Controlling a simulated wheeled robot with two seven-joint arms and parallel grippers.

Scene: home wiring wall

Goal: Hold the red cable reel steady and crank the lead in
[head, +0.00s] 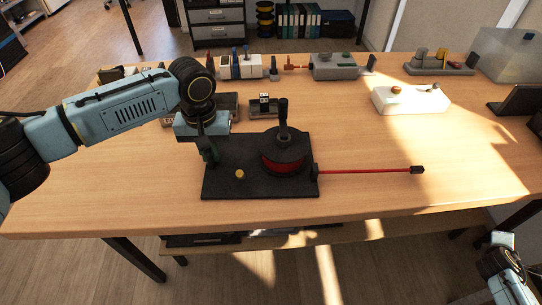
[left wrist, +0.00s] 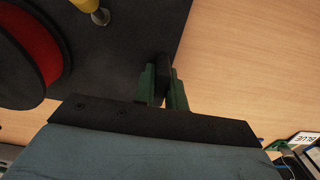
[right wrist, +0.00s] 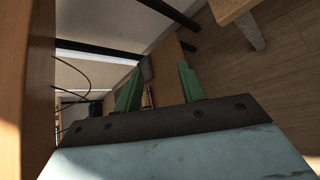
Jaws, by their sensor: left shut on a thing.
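The cable reel (head: 284,160), a black drum with red cable wound in it, sits on a black base plate (head: 262,188) on the table. A black crank handle (head: 283,112) stands upright on top. The red lead (head: 365,171) runs out to the right and ends in a black plug (head: 417,170). My left gripper (head: 211,155) is at the plate's left side. In the left wrist view its green fingers (left wrist: 162,88) are shut on a dark upright part (left wrist: 163,66) at the plate's edge. My right gripper (right wrist: 158,88) is open and empty, low at the right.
A yellow knob (head: 240,174) sits on the plate's front left. Small trays, blocks and a white box (head: 411,100) stand along the back. A clear bin (head: 508,55) is at the back right. Bare table lies around the lead.

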